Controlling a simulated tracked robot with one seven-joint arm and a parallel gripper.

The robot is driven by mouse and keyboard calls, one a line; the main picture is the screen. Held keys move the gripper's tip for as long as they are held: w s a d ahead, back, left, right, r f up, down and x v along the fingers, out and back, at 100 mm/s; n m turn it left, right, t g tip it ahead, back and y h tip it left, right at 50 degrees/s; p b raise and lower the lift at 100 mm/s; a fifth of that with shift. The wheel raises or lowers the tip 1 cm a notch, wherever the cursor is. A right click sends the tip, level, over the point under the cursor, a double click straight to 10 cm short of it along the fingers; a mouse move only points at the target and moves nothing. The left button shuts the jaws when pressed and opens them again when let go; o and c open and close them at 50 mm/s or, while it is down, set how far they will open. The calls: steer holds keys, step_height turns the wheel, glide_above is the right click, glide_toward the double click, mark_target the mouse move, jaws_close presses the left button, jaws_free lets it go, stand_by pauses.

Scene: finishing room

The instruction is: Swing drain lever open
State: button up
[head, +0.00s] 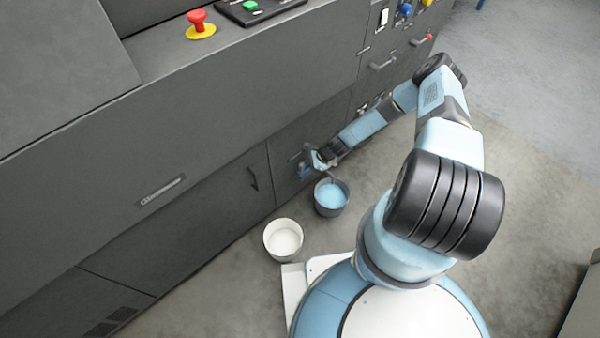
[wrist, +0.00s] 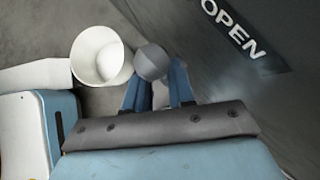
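In the wrist view, a grey rounded knob (wrist: 151,62), which looks like the end of the drain lever, lies at the fingertips of my gripper (wrist: 160,82). The two blue fingers stand apart, and the knob sits closer to the left one. I cannot tell whether either finger touches it. In the head view my gripper (head: 317,160) is low at the front of the dark machine, above a bucket of blue liquid (head: 331,197). The lever's arm and pivot are largely hidden there by the gripper. The word OPEN (wrist: 231,29) is printed on the panel to the right.
A white bucket (head: 283,240) stands on the floor left of the blue-liquid one; it also shows in the wrist view (wrist: 98,56). The dark machine (head: 170,150) forms a wall along the left. A red-handled control (head: 421,40) sticks out higher up. The floor at right is open.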

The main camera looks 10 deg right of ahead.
steer(key=v, duration=1.2)
